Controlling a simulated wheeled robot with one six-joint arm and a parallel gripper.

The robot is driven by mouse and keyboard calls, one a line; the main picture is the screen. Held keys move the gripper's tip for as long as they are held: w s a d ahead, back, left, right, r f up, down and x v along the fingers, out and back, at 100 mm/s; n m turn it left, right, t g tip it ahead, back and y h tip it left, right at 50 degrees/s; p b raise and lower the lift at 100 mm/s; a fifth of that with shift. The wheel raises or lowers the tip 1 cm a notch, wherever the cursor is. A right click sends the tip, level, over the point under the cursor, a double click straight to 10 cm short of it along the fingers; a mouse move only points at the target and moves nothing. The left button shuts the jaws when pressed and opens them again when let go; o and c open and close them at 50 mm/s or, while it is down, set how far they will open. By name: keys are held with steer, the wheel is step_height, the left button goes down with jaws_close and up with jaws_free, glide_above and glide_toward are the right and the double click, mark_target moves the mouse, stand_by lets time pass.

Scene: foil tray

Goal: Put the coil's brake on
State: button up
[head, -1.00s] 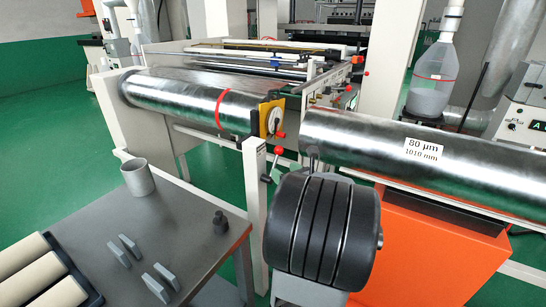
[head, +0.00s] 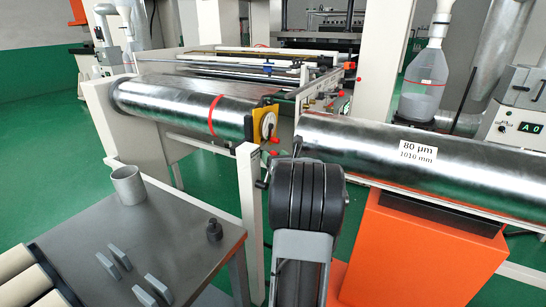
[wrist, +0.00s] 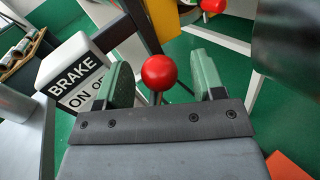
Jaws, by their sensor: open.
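The brake lever's red ball knob (wrist: 158,72) stands on a thin metal stem in the wrist view. My gripper (wrist: 161,64) is open, with one green finger on each side of the ball and a visible gap to both. The ball touches neither finger in this view. A white post top with a label (wrist: 76,80) reads BRAKE, ON and a partly hidden OFF; the left finger covers its right end. In the head view, the coil (head: 185,102) with a red band lies at the left, and the post (head: 249,195) stands before it.
A second large roll (head: 350,140), labelled 80 µm, lies at the right above an orange stand (head: 400,245). A grey table (head: 185,225) at the lower left bears a metal cup (head: 128,187), several grey blocks and a dark fitting (head: 214,230).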

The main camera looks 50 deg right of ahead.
steer(key=shift+w+d, duration=0.15)
steer(key=shift+w, duration=0.35)
steer(key=shift+c, duration=0.2)
jaws_close()
